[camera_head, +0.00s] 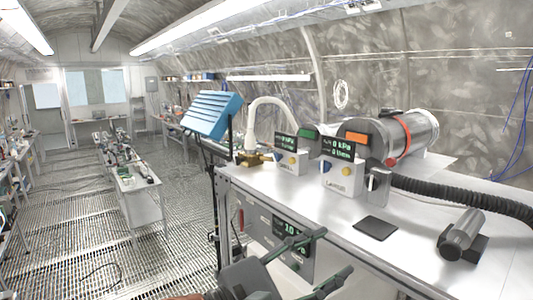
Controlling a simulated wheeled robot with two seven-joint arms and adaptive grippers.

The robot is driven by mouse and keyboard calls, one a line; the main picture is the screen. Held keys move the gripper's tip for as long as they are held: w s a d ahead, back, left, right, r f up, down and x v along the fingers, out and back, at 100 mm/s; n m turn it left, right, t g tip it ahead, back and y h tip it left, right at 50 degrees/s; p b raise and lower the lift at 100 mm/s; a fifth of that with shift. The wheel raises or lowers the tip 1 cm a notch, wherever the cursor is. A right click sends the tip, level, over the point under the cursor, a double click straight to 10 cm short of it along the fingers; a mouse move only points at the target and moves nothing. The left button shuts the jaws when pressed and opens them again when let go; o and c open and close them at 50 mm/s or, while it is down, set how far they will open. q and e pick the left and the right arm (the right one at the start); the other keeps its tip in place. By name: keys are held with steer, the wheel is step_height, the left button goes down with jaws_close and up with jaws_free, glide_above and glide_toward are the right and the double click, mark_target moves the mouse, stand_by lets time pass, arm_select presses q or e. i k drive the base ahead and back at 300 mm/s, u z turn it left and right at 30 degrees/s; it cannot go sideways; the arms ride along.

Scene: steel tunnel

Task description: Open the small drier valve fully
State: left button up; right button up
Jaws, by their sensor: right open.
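The left box (291,162) seems to be labelled small and the right box (341,181) large, though the print is tiny. A brass fitting (254,158) sits left of the left box, near a white curved hose (268,104). Which part is the small drier valve, and how far it is turned, I cannot tell. My right gripper (336,251) is open and empty at the bench's front side, below and apart from the boxes. My left gripper is out of view.
A metal cylinder (415,132) with an orange band lies behind the boxes. A black ribbed hose (455,196) crosses the bench's right. A dark pad (375,228) and a grey cylindrical device (462,235) lie in front. A blue slatted unit (211,110) stands left.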

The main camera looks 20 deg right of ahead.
mark_target(275, 157)
steer(key=i, duration=1.75)
